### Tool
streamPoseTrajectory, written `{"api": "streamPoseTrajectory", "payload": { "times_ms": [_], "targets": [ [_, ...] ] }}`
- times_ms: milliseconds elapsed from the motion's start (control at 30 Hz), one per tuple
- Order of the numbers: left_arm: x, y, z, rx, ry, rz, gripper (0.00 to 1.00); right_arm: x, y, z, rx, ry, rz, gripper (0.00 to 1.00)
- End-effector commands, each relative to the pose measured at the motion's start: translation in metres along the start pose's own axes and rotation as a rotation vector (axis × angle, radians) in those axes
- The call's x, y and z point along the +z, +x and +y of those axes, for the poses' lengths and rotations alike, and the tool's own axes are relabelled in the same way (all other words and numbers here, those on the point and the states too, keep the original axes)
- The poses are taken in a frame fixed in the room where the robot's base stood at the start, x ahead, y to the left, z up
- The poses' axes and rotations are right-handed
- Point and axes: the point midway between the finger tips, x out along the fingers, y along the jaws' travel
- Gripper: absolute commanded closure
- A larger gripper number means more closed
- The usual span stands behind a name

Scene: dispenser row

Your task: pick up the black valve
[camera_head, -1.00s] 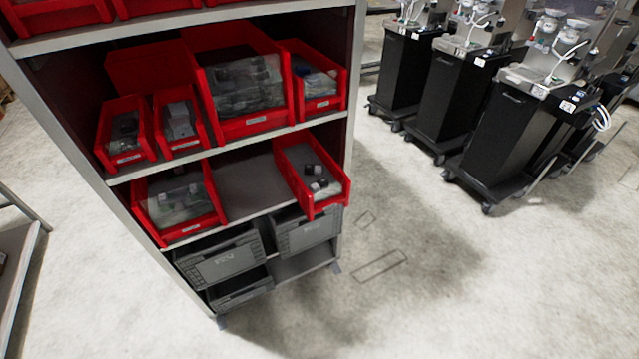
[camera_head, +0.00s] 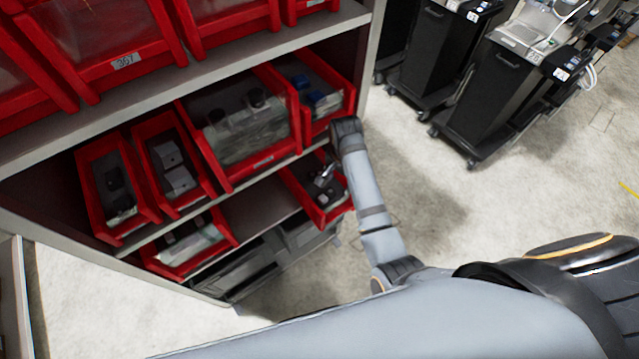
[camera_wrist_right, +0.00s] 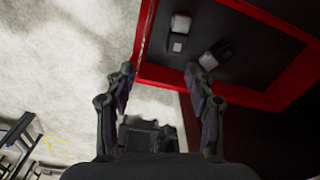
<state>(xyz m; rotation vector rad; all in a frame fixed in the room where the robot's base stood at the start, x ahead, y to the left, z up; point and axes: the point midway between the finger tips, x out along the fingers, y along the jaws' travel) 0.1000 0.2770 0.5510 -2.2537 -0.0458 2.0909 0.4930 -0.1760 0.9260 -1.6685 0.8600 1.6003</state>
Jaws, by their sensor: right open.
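A red bin (camera_head: 336,213) on the lower shelf holds small dark parts with light patches, likely the black valves. In the right wrist view, one black part with a white face (camera_wrist_right: 178,33) and another dark part (camera_wrist_right: 214,55) lie apart inside the red bin (camera_wrist_right: 255,98). My right gripper (camera_head: 326,176) reaches over this bin. In the wrist view its two fingers (camera_wrist_right: 160,84) are spread with nothing between them, near a corner of the bin rim. My left gripper is not in view.
Above stands a shelf with several red bins, one large bin (camera_head: 256,163) directly up and left. Grey crates (camera_head: 250,270) sit below. Bare shelf lies left of the bin. Black wheeled carts (camera_head: 500,85) stand at the right, with open floor between.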

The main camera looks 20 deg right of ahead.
Motion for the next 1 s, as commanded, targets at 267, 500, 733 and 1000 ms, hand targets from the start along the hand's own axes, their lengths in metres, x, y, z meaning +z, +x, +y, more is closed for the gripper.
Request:
{"api": "streamPoseTrajectory", "payload": {
  "times_ms": [267,500,733,1000],
  "targets": [
    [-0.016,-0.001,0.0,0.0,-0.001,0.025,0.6,0.004,-0.015,-0.035,0.031,0.138,-0.033,0.45],
    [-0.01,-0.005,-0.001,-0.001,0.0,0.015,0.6,0.005,0.006,-0.033,0.037,0.141,-0.033,0.45],
    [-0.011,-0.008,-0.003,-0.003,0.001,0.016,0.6,0.006,0.036,-0.033,0.033,0.14,-0.032,0.45],
    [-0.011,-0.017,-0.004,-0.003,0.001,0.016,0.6,0.009,0.057,-0.035,0.036,0.138,-0.034,0.45]
  ]
}}
